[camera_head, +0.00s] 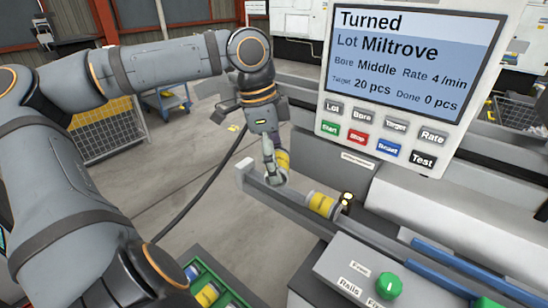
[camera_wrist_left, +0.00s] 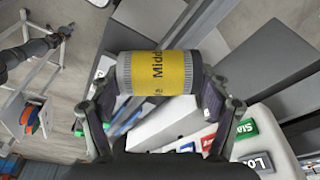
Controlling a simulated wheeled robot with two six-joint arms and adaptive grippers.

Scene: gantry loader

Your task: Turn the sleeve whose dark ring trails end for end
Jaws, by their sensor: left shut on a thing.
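In the head view the held sleeve (camera_head: 283,160) is partly hidden behind the gripper, near the left end of the rail (camera_head: 290,204). Another yellow-banded sleeve (camera_head: 322,205) lies on the rail to the right. My right gripper is not in view.
A control panel (camera_head: 400,85) overhangs the rail. A green tray (camera_head: 228,292) with several sleeves is at the bottom. A box with a green knob (camera_head: 389,286) stands at front right. Floor is clear left of the rail.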

